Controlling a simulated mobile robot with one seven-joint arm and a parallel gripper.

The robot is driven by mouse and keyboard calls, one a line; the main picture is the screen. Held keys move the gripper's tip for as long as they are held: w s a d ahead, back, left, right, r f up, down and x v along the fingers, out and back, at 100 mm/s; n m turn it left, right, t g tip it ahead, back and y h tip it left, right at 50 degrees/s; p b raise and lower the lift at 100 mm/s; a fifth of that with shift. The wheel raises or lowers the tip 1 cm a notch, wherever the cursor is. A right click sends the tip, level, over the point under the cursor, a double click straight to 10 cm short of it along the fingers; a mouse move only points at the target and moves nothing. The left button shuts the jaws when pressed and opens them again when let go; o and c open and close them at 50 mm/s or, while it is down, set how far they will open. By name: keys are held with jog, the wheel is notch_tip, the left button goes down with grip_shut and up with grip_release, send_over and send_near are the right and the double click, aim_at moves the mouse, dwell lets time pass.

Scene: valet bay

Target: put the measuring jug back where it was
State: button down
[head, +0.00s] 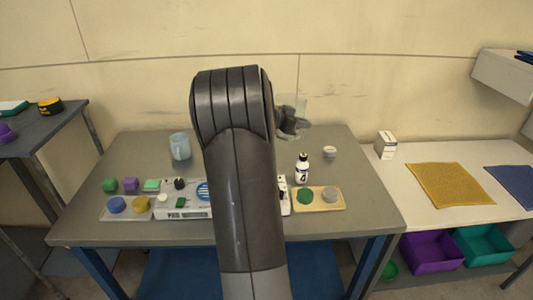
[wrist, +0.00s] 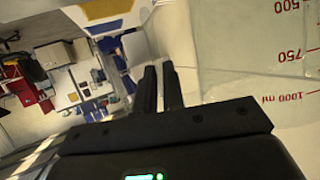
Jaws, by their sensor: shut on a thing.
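The measuring jug is clear, with red volume marks. In the wrist view the jug (wrist: 240,45) fills the right side, close beside the fingers, with marks for 500, 750 and 1000 ml readable. In the head view the jug (head: 299,102) shows faintly above the back of the table, right of my arm. My gripper (head: 292,126) is partly hidden behind my arm there. In the wrist view my gripper (wrist: 160,90) has its two dark fingers close together, shut on the jug. Which part of the jug lies between them is unclear.
The grey table (head: 115,228) bears a pale blue mug (head: 180,147), a dark-capped bottle (head: 302,171), a small white cup (head: 330,152) and a tan tray (head: 325,207) with discs. My arm hides the table's middle. A white bench (head: 395,180) stands right.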

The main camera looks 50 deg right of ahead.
aim_at(280, 134)
jog(key=shift+m+g, duration=0.5)
jog(key=shift+g, duration=0.1)
jog(key=w+a+f, duration=0.1)
jog(key=w+f, duration=0.1)
jog(key=w, duration=0.1)
jog(key=w+a+f, duration=0.1)
jog(key=w+f, duration=0.1)
jog(key=w, duration=0.1)
jog(key=w+f, duration=0.2)
jog(key=w, duration=0.1)
jog(key=shift+w+a+f, duration=0.2)
jog(key=shift+a+f, duration=0.15)
jog(key=shift+a, duration=0.05)
jog(key=shift+f, duration=2.15)
jog(key=c, duration=1.5)
grip_release()
jog(key=shift+c, duration=0.2)
